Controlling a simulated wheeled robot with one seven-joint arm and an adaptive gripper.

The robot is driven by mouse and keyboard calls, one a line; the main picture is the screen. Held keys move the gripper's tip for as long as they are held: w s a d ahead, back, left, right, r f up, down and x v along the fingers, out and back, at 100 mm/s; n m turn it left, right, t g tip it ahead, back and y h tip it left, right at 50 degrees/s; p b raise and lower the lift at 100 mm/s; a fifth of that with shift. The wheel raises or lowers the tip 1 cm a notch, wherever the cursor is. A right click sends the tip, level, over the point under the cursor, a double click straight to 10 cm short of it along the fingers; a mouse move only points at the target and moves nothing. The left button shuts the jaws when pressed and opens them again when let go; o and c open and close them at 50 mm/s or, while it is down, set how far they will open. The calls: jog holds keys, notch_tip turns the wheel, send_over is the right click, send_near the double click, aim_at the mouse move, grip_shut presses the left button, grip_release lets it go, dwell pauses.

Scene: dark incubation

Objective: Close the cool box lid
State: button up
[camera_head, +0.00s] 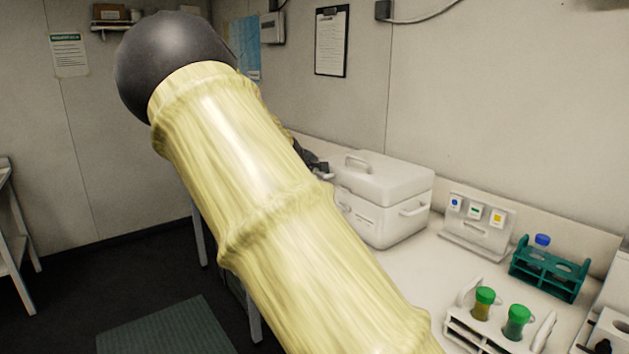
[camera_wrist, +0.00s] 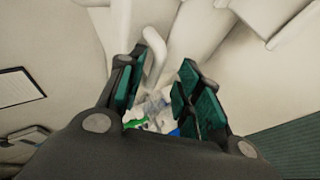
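The white cool box (camera_head: 390,227) stands on the bench in the head view. Its lid (camera_head: 398,175), with a handle (camera_head: 357,163) on top, appears to lie flat on the box there. My arm hides the left part of the box. A bit of my dark gripper (camera_head: 315,165) shows just left of the lid. In the wrist view my gripper (camera_wrist: 160,68) is open, its teal-padded fingers apart. A pale bar (camera_wrist: 155,52) shows between and beyond the fingertips; I cannot tell if they touch it. Small white, green and blue things below it are unclear.
To the right of the box stand a panel with coloured labels (camera_head: 478,226), a teal rack (camera_head: 547,276) and a white rack (camera_head: 492,332) with green-capped tubes. A clipboard (camera_head: 331,41) hangs on the wall. A green mat (camera_head: 165,329) lies on the floor.

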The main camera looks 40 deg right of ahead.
notch_tip(320, 180, up, 9)
jog(key=shift+a+f, duration=0.2)
jog(key=shift+a, duration=0.1)
dwell(0.4)
